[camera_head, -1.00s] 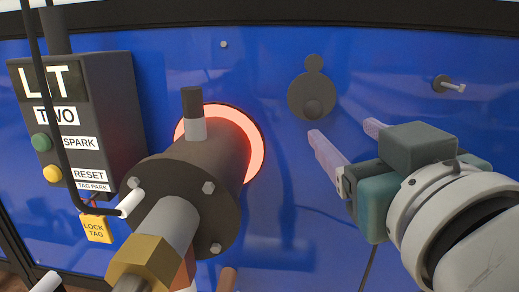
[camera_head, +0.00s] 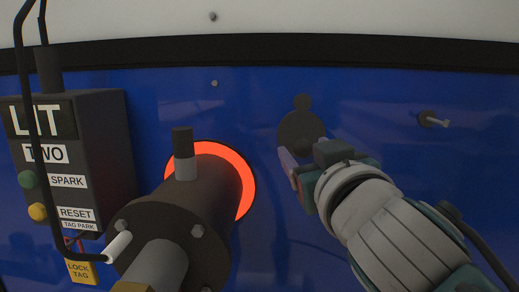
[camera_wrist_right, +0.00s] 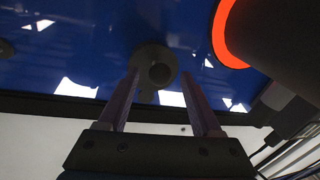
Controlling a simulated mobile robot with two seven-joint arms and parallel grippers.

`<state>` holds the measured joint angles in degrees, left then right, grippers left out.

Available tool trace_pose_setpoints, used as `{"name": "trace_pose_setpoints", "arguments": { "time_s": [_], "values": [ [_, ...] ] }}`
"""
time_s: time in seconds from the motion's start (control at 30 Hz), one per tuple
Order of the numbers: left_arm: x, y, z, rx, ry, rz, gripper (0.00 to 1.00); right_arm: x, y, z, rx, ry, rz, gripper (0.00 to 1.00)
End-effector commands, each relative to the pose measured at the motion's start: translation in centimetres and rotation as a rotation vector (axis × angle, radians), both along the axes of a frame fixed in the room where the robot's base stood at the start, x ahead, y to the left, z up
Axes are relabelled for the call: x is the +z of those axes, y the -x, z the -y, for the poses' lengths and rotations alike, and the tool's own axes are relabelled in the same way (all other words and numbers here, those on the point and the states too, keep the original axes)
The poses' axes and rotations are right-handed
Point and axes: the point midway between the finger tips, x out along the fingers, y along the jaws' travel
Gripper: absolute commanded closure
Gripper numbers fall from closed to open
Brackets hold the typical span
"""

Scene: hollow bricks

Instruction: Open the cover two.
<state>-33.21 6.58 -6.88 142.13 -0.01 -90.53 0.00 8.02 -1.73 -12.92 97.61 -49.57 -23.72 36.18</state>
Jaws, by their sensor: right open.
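The cover (camera_head: 302,129) is a dark round disc with a small round tab on top, flat against the blue panel right of the glowing red ring. In the right wrist view the cover (camera_wrist_right: 152,56) shows with a round knob on it, between and beyond the fingers. My right gripper (camera_head: 290,168) is open, its fingertips close to the cover's lower edge in the head view. The wrist view shows both pale purple fingers apart (camera_wrist_right: 160,76), one on each side of the knob; I cannot tell whether they touch it. My left gripper is not in view.
A dark flanged burner pipe (camera_head: 190,215) juts out of the red ring (camera_head: 245,185) just left of my right gripper. A control box (camera_head: 75,155) labelled LIT and TWO, with a yellow lock tag (camera_head: 82,272), stands left. A metal peg (camera_head: 434,121) sticks out right of the cover.

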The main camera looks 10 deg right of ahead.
Motion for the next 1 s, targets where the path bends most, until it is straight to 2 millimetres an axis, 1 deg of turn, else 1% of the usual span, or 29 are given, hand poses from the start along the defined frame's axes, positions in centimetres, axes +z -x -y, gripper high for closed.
{"name": "trace_pose_setpoints", "arguments": {
  "time_s": [0.13,0.17,0.73,1.0],
  "values": [
    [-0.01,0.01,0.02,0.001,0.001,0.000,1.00,0.00,0.01,0.01,0.000,0.001,0.000,0.34],
    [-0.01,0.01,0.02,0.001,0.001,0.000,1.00,0.00,0.02,0.00,0.000,0.001,0.000,0.36],
    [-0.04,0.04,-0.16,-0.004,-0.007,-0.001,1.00,0.02,0.04,-0.02,0.000,0.001,0.001,1.00],
    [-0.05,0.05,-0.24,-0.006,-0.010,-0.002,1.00,0.03,0.05,-0.03,0.000,0.001,0.001,1.00]
  ]
}}
